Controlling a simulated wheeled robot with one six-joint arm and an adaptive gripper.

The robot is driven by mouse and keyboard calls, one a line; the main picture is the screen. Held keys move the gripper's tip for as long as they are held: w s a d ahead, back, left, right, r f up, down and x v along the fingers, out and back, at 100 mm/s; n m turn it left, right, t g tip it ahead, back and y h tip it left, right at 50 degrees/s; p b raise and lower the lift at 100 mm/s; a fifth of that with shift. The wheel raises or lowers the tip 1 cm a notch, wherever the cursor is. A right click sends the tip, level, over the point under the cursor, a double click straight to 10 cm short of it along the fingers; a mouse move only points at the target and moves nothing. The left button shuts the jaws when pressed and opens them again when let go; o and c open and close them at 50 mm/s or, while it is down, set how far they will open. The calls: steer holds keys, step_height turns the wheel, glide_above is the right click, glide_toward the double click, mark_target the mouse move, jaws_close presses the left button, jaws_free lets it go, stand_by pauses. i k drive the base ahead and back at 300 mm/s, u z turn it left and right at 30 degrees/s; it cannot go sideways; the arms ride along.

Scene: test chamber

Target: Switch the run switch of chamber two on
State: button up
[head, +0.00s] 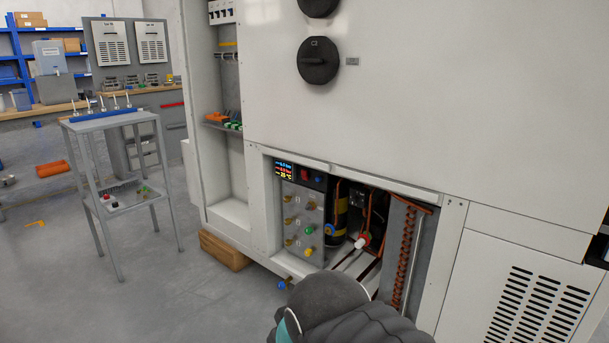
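A large white cabinet (420,100) fills the middle and right of the head view. Its low open bay holds a grey control panel (298,215) with a small lit display (284,170) at its top. A red switch (304,175) sits right of the display; its position is too small to tell. Two black rotary knobs are on the cabinet front, one (318,61) whole and one (318,5) cut off by the top edge. I cannot read any chamber label or tell which part is the run switch of chamber two. Only my dark arm shows at the bottom; my gripper is not visible.
The bay also holds pipes, a red and white valve (362,241) and a finned coil (404,255). A grey metal stand (105,118) is at the left. Floor between stand and cabinet is mostly clear.

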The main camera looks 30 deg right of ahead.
mark_target(304, 176)
steer(key=z, duration=0.75)
steer(key=i, duration=0.4)
steer(key=u, duration=1.65)
steer(key=i, duration=0.7)
steer(key=z, duration=2.3)
